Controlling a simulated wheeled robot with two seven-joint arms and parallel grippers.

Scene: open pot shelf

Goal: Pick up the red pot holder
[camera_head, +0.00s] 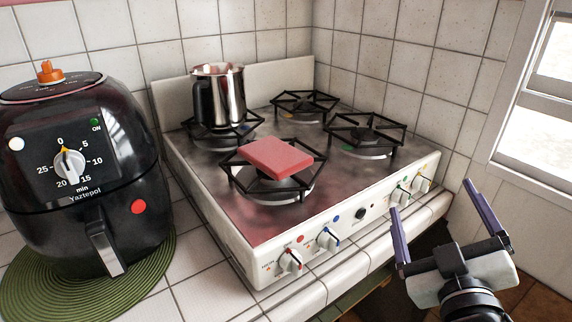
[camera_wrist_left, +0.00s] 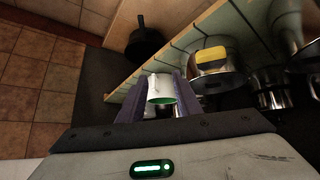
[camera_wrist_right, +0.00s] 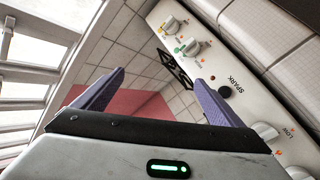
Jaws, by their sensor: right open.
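The red pot holder (camera_head: 275,157) is a flat, reddish-pink block. In the head view it lies on the front left burner grate (camera_head: 262,184) of the white stove. My right gripper (camera_head: 432,204) is open and empty, to the right of the stove's front edge and well apart from the pot holder. My left gripper (camera_wrist_left: 163,78) shows only in the left wrist view. Its fingers stand apart on either side of a white and green cup-like thing (camera_wrist_left: 161,88); I cannot tell whether they touch it.
A metal pot (camera_head: 219,97) stands on the back left burner. A black air fryer (camera_head: 84,217) stands on a green mat (camera_head: 150,275) at left. The right burners are bare. Shelved pots (camera_wrist_left: 217,78) show in the left wrist view. Stove knobs (camera_wrist_right: 191,47) show in the right wrist view.

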